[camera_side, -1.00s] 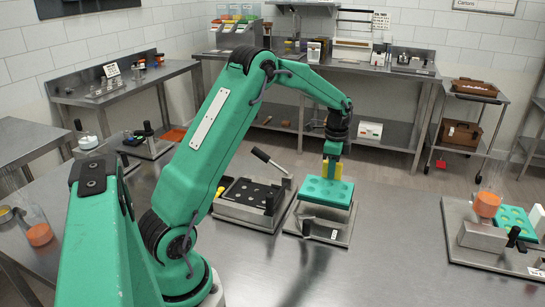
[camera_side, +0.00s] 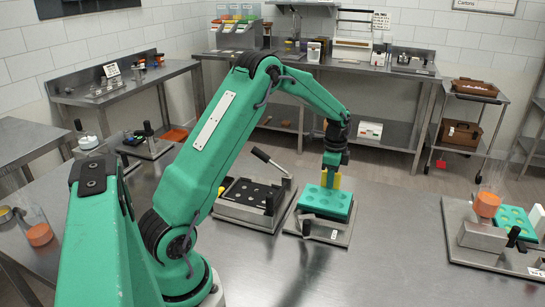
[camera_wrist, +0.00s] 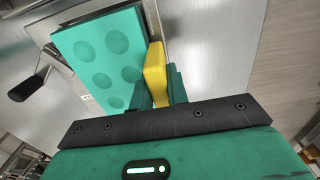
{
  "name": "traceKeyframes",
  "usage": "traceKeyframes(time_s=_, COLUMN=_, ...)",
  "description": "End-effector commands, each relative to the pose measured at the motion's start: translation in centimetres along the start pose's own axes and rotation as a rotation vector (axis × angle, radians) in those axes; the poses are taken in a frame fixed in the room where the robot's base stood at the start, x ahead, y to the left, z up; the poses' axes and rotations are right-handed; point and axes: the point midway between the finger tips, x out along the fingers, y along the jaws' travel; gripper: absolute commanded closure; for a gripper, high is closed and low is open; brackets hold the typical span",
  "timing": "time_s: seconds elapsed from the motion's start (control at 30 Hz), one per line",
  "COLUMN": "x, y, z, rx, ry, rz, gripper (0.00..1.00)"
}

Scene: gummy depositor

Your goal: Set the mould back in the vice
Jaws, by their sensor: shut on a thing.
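The mould (camera_side: 314,200) is a teal block with round cavities in its top. In the side view it lies level, over or on a metal base plate (camera_side: 336,236) with a dark handle (camera_side: 306,229) at its front left, which looks like the vice. Whether the mould touches the plate is hard to tell.
Left of the mould stands a steel fixture with a black holed plate (camera_side: 250,193) and a raised lever (camera_side: 268,160). At the right is a depositor station (camera_side: 470,243) with an orange-filled hopper (camera_side: 487,203) and another teal mould (camera_side: 515,222).

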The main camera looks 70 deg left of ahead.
Motion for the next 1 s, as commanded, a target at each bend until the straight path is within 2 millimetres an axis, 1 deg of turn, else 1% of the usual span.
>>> traceKeyframes(time_s=0.27, x=0.2, y=0.0, z=0.0, rx=0.0, ry=0.0, rz=0.0, gripper=1.0)
traceKeyframes(time_s=0.83, x=1.6, y=0.0, z=0.0, rx=0.0, ry=0.0, rz=0.0, gripper=1.0)
traceKeyframes(time_s=1.0, x=1.6, y=0.0, z=0.0, rx=0.0, ry=0.0, rz=0.0, gripper=1.0)
